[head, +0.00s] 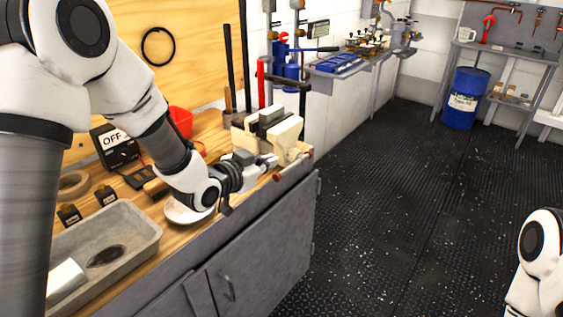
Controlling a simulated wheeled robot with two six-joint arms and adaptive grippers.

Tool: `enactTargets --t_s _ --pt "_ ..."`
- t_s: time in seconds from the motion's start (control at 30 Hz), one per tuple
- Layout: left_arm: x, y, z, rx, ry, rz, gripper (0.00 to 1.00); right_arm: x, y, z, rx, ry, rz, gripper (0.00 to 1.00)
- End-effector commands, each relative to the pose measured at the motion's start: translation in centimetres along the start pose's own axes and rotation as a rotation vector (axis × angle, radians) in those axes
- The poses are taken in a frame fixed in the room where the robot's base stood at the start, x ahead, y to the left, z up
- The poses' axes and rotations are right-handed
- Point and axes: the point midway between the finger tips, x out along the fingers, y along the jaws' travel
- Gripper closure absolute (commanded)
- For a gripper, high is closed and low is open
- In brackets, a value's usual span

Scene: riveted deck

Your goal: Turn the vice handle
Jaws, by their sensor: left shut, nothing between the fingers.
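The vice (285,136) is cream-coloured with grey jaws and stands at the far right end of the wooden workbench. Its handle (293,167) is a slim bar with copper-coloured ends, slanting across the vice's front near the bench edge. My left gripper (271,161) is shut and empty, pointing right, with its fingertips close to the handle. I cannot tell whether they touch it. My left arm comes in from the left over the bench. Part of my right arm shows at the lower right, but its gripper is out of view.
A grey tray (146,231) lies at the bench's near end, and a white dish (178,214) is under my left wrist. A blue barrel (466,98) stands far back. The dark deck is clear.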

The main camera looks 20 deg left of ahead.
Motion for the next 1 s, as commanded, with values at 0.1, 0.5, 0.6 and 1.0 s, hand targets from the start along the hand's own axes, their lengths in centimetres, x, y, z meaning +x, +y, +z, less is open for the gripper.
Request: enactTargets --t_s 0.1,0.5,0.6,1.0 --pt "2.6 0.1 -0.1 0.005 0.000 0.001 1.00 -0.5 0.0 0.0 0.000 0.001 0.000 0.60" --pt "8.2 0.0 2.9 -0.001 -0.002 0.000 1.00 -1.4 0.0 0.0 0.000 0.001 0.000 0.60" --pt "8.4 0.0 3.6 -0.001 0.000 0.000 1.00 -1.4 0.0 0.0 0.000 0.001 0.000 0.60" --pt "8.5 0.0 4.0 0.000 0.002 -0.001 1.00 -1.3 0.0 0.0 0.000 0.001 0.000 0.60"
